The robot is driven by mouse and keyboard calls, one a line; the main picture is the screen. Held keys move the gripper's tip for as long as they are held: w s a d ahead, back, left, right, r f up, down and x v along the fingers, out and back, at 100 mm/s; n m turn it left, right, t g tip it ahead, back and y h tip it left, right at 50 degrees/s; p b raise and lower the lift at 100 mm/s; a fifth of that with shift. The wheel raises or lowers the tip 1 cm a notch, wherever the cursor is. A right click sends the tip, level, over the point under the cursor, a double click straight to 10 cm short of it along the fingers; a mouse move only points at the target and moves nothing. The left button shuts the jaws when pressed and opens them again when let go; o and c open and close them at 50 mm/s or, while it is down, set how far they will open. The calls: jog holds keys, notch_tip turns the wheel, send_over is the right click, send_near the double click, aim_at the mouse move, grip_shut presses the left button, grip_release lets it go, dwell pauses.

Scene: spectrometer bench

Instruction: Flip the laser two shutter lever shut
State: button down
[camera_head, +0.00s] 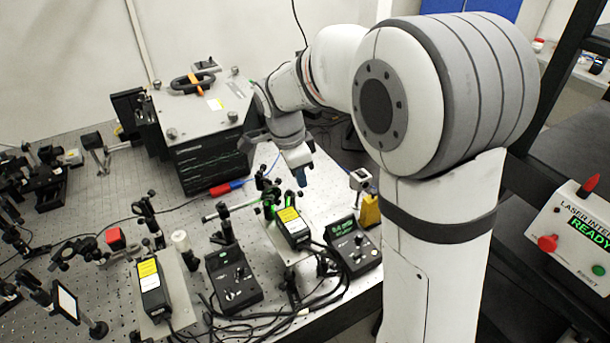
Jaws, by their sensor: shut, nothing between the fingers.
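Two black laser boxes with yellow labels stand on plates at the front of the bench: a left one (152,290) and a right one (292,226). I cannot read which of them is laser two. Small dark fittings with green light (268,208) sit at the back end of the right laser box. A shutter lever is too small to make out, so I cannot tell its position. My gripper (301,180) points down, shut and empty, above and behind the right laser box, apart from it as far as I can tell.
Two black controllers stand beside the lasers, left (232,280) and right (352,247), with loose cables in front. A large dark box (205,120) stands behind. Optics posts crowd the left of the perforated bench (95,195). An interlock panel (575,240) reading READY is at right.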

jog(key=w+d, duration=0.1)
jog(key=d, duration=0.3)
jog(key=a+r+b, duration=0.2)
jog(key=a+r, duration=0.1)
jog(key=r, duration=0.6)
jog(key=shift+s+a+r, duration=0.25)
jog(key=shift+s+a, duration=0.1)
jog(key=shift+s, duration=0.1)
jog(key=s+d+f+n+t, duration=0.1)
jog(key=s+d+f+n, duration=0.1)
jog(key=s+n, duration=0.3)
jog(key=s+d+f+n+t+y, duration=0.1)
jog(key=s+d+f+n, duration=0.2)
jog(key=s+d+n, duration=0.2)
jog(key=s+d+f+n+t+y, duration=0.1)
jog(key=s+d+n, duration=0.3)
jog(key=s, duration=0.6)
jog(key=shift+s+f+n, duration=0.35)
jog(key=shift+f+n, duration=0.05)
jog(key=shift+f, duration=0.4)
